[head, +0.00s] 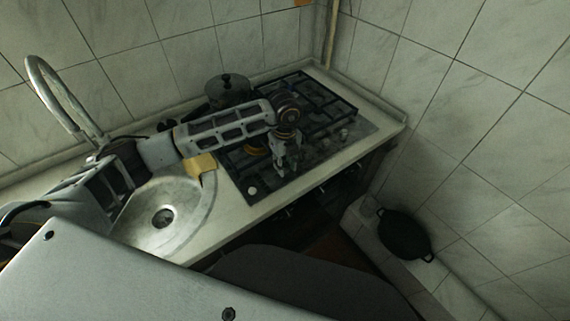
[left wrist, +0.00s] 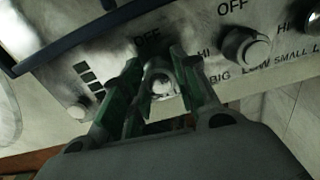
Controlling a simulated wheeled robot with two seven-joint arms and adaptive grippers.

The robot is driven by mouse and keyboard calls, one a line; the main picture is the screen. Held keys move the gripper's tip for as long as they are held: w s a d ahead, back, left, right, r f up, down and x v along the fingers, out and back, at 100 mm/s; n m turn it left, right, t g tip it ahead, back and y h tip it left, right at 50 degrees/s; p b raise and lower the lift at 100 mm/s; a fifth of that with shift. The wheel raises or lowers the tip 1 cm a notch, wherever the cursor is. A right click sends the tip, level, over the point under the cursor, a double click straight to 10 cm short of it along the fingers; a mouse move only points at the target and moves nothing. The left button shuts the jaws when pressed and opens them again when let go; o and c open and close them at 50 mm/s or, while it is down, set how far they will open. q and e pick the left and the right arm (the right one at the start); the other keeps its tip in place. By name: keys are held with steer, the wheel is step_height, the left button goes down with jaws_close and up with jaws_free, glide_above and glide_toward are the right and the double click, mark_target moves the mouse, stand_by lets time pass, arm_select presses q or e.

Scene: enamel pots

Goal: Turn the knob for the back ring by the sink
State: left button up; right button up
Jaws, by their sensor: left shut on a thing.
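My left gripper (head: 284,160) is over the front control strip of the hob (head: 310,150). In the left wrist view its green-sided fingers (left wrist: 160,75) stand on both sides of a round, pale-faced knob (left wrist: 163,84) and are shut on it. An OFF mark shows above this knob and HI to its right. Its pointer is too dark to read. Another knob (left wrist: 246,46) is to the right, marked OFF, HI and LOW. A small round button (left wrist: 78,111) is to the left, and it also shows nearest the sink in the head view (head: 252,190). My right gripper is not in view.
The sink (head: 165,215) with a tall tap (head: 62,95) lies left of the hob, under my left arm. A dark lidded pot (head: 230,90) stands behind the arm. A yellow sponge or cloth (head: 202,163) lies at the sink's edge. A black pan (head: 404,236) is on a low ledge at right.

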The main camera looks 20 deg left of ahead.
arm_select(q)
steer(key=n, duration=0.5)
steer(key=shift+n+p, duration=0.55)
steer(key=shift+n, duration=1.75)
steer(key=o, duration=1)
steer(key=shift+o, duration=0.2)
step_height(320, 180, up, 12)
